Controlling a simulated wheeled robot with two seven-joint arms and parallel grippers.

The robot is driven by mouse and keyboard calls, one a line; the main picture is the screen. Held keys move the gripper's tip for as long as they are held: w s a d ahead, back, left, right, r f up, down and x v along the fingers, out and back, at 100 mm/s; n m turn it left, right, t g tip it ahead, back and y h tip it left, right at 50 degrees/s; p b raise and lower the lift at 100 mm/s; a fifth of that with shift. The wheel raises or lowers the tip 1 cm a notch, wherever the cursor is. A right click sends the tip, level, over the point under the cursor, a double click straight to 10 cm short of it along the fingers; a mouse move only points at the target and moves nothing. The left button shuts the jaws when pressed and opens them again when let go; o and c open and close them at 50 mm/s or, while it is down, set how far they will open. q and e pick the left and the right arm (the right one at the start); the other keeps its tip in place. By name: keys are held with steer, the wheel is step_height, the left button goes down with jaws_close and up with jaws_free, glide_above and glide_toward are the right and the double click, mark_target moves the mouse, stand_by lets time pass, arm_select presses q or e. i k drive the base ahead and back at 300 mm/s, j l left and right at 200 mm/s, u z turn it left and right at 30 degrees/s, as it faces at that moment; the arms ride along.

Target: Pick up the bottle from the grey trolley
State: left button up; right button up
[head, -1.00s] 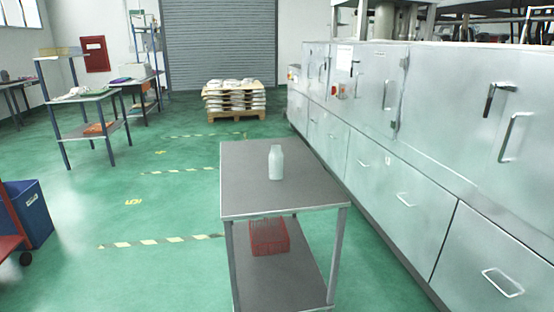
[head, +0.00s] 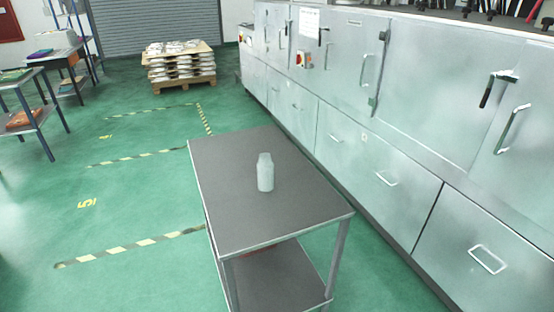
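A pale white-grey bottle (head: 265,172) stands upright on the top of the grey trolley (head: 235,205), near the middle of its right side. Nothing touches the bottle and the trolley top around it is bare. The trolley has a lower shelf (head: 275,280), partly hidden under the top. Neither of my grippers shows in the head view.
A long row of metal cabinets (head: 345,140) with protruding handles runs close along the trolley's right side. The green floor (head: 120,215) to the left is open, with striped markings. A pallet of stacked sacks (head: 180,65) stands behind, and work tables (head: 30,100) stand far left.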

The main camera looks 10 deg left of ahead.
mark_target(265, 165)
steer(key=i+j+z, duration=0.4)
steer(key=j, duration=0.35)
steer(key=i+j+z, duration=0.2)
steer(key=j+z, duration=0.15)
steer(key=j, duration=0.45)
steer(key=i+j+z, duration=0.1)
steer(key=j+z, duration=0.3)
steer(key=j, duration=0.45)
steer(key=j+z, duration=0.35)
steer(key=j, duration=0.55)
